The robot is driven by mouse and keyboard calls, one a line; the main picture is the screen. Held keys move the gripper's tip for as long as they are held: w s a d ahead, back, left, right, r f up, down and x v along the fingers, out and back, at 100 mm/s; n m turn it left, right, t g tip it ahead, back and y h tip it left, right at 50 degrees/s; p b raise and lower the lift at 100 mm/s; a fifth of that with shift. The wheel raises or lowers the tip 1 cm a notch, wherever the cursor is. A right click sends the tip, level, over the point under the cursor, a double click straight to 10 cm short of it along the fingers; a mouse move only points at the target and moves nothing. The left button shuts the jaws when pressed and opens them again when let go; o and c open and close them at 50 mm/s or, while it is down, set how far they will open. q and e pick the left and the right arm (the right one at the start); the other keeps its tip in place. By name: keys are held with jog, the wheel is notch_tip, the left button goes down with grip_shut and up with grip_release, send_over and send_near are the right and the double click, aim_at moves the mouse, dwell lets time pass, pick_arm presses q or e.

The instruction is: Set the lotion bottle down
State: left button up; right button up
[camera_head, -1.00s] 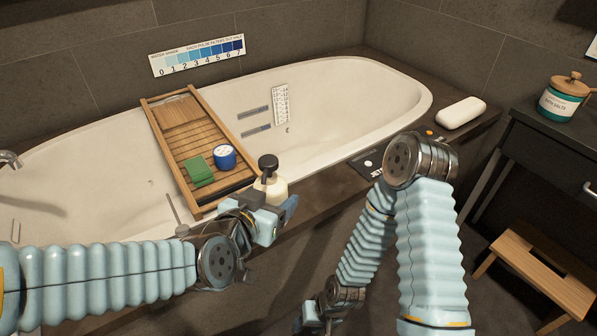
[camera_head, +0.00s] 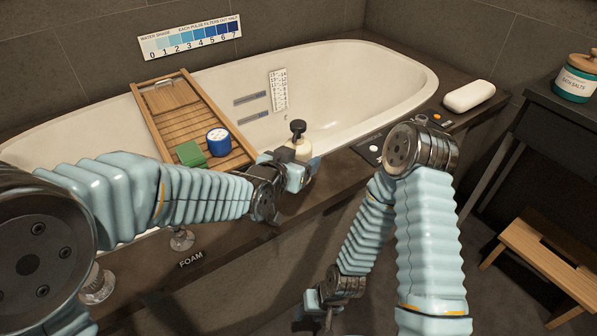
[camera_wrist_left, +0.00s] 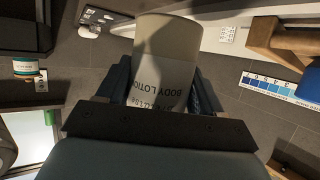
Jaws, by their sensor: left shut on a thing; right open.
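The lotion bottle (camera_head: 302,149) is cream with a black pump top. It stands upright in my left gripper (camera_head: 297,172), by the tub's near rim, to the right of the wooden bath tray (camera_head: 240,153). In the left wrist view the bottle (camera_wrist_left: 165,60) shows the words BODY LOTION between the two dark fingers of the left gripper (camera_wrist_left: 160,95). The gripper is shut on it. Whether the bottle's base touches the tub ledge (camera_head: 335,175) is hidden. My right gripper (camera_head: 318,305) hangs low in front of the tub, open and empty.
The tray holds a green block (camera_head: 190,153) and a blue cup (camera_head: 218,141). A dark panel (camera_head: 372,146) and a white soap-like bar (camera_head: 469,95) lie on the ledge to the right. A wooden stool (camera_head: 545,255) and a dark table with a bath salts jar (camera_head: 577,78) stand at right.

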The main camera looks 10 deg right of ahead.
pick_arm(q)
jog(key=shift+w+d+f, duration=0.1)
jog(key=shift+w+f, duration=0.05)
jog(key=shift+f, duration=1.6)
jog(key=shift+f+b, duration=0.25)
jog(key=shift+b, duration=0.25)
jog(key=o, duration=1.3)
jog(key=shift+r, duration=0.1)
jog(key=shift+r+p, duration=0.3)
jog(key=shift+p, duration=0.05)
jog(key=v, duration=1.2)
jog(key=shift+f, duration=0.1)
